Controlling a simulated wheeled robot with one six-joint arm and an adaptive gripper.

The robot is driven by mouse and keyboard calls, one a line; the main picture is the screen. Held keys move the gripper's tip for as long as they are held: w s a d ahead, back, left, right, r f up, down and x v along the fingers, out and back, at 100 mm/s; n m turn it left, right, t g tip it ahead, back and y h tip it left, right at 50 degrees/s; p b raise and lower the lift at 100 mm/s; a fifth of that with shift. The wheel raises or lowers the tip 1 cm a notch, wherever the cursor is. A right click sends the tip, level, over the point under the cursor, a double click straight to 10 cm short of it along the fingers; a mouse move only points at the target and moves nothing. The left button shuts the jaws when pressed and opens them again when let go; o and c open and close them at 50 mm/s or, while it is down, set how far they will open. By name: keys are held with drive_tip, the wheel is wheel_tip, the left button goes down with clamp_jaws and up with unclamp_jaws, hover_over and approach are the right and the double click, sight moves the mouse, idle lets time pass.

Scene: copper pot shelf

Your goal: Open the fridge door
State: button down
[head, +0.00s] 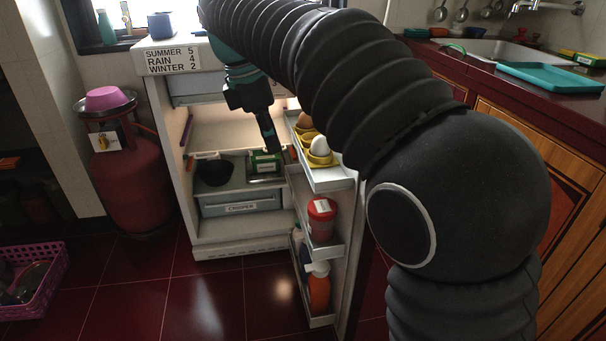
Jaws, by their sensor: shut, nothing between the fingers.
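The white fridge (161,108) stands in the middle with its interior showing. Its door (345,225) is swung wide open to the right, and its inner racks face left. The racks hold eggs, a red jar and an orange bottle. My gripper (273,147) is shut and empty, hanging down in front of the fridge opening, left of the door's upper rack. My dark arm crosses the upper right of the view and hides part of the door's top and outer side. I cannot see the door's handle.
A red gas cylinder (132,183) with a pink bowl (108,98) on top stands left of the fridge. A purple basket (38,290) is on the floor at lower left. Wooden cabinets (545,165) are at right. The tiled floor before the fridge is clear.

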drive_tip(key=w+d+f+b, duration=0.2)
drive_tip(key=d+f, duration=0.4)
drive_tip(key=f, duration=0.3)
drive_tip(key=shift+f+b, duration=0.3)
drive_tip(key=shift+b, duration=0.05)
drive_tip(key=shift+d, duration=0.1)
